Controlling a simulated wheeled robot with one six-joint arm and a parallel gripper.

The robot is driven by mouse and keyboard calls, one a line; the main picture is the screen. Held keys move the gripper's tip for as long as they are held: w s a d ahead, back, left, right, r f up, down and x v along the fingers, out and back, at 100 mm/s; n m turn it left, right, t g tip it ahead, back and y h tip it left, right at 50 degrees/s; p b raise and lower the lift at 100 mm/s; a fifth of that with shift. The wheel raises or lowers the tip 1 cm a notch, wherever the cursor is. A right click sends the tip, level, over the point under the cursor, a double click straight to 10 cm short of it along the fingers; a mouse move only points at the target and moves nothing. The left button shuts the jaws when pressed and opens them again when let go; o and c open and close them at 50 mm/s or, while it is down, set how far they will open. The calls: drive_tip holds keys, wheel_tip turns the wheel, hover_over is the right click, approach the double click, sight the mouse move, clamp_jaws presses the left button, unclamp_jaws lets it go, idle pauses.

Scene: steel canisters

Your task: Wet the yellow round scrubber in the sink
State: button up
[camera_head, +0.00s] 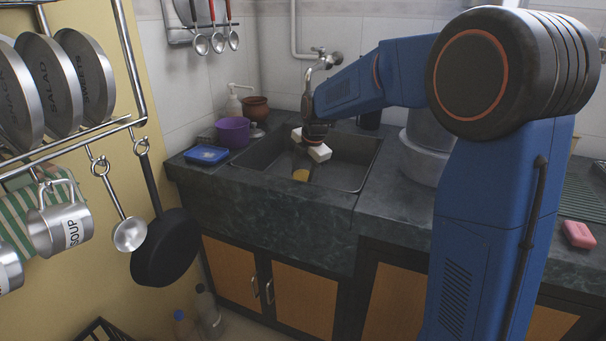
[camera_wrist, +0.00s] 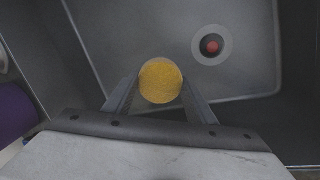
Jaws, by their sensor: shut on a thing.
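The yellow round scrubber (camera_head: 301,175) is inside the dark sink basin (camera_head: 345,170) in the head view. In the wrist view the scrubber (camera_wrist: 161,80) is a yellow disc between the two grey fingers. My gripper (camera_wrist: 160,92) is shut on it, pointing down into the sink; it also shows in the head view (camera_head: 302,167). I cannot tell whether the scrubber touches the basin floor. The sink drain (camera_wrist: 211,46) lies ahead and right of the scrubber in the wrist view, with a red centre. The tap (camera_head: 322,62) is behind my arm; no water stream is visible.
Pink soap (camera_head: 579,235) lies on the right counter. A pan (camera_head: 166,248) hangs at left.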

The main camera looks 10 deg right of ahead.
sight(303, 175)
drive_tip(key=shift+r, duration=0.1)
idle(0.5)
wheel_tip(303, 175, up, 13)
drive_tip(key=shift+r, duration=0.15)
idle(1.5)
drive_tip(key=shift+r, duration=0.15)
idle(1.9)
wheel_tip(303, 175, up, 4)
drive_tip(key=shift+f, duration=0.15)
idle(0.4)
